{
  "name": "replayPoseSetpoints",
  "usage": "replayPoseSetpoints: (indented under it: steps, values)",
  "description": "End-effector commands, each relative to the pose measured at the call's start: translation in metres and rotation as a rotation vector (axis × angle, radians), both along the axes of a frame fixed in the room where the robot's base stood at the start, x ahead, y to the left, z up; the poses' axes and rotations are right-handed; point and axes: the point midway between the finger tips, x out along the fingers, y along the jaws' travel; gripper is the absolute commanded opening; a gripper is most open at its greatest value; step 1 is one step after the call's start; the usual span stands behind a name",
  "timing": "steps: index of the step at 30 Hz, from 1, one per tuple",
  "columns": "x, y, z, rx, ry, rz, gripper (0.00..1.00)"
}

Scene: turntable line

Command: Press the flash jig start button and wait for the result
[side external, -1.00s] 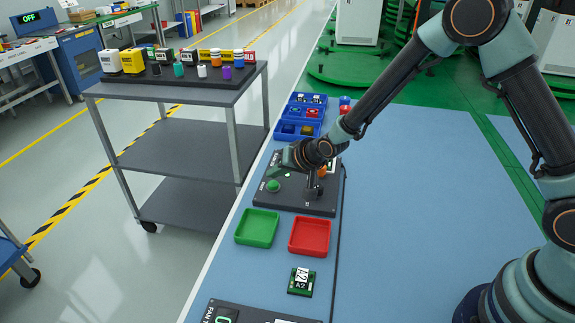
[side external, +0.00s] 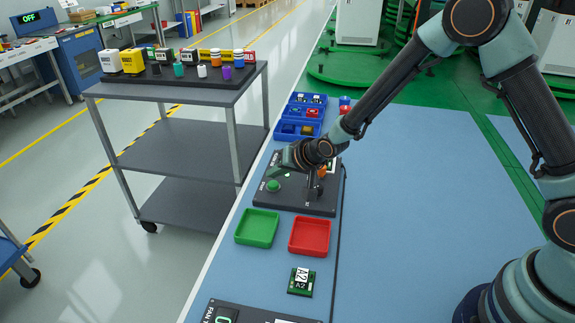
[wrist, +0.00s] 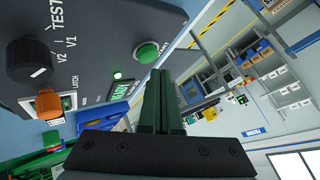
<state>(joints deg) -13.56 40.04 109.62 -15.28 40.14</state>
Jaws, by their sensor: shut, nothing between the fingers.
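The flash jig (side external: 300,203) is a dark panel on the blue bench. Its green round button (side external: 272,186) is near the panel's left edge. In the wrist view the button (wrist: 147,53) is just beyond my fingertips and in full sight. My gripper (wrist: 161,72) is shut and empty. In the side view my gripper (side external: 277,172) is low over the panel, close to the button; I cannot tell whether it touches. The wrist view also shows a lit lamp (wrist: 117,75), a small green display (wrist: 120,88), a black knob (wrist: 32,60) and an orange latch (wrist: 48,103).
A green tray (side external: 257,229) and a red tray (side external: 309,237) sit in front of the jig, with a green board (side external: 301,282) nearer. Blue bins (side external: 298,120) stand behind. A grey cart (side external: 180,146) is left of the bench. The bench's right side is clear.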

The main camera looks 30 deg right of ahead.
Motion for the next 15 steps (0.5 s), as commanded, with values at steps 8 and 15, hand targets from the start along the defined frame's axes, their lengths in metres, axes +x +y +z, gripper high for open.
replayPoseSetpoints:
  steps: [8,15]
  values:
    - [-0.0001,0.0004,-0.0016,0.000,0.001,0.000,0.00]
    - [-0.0006,0.0025,-0.0087,0.002,0.001,0.002,0.00]
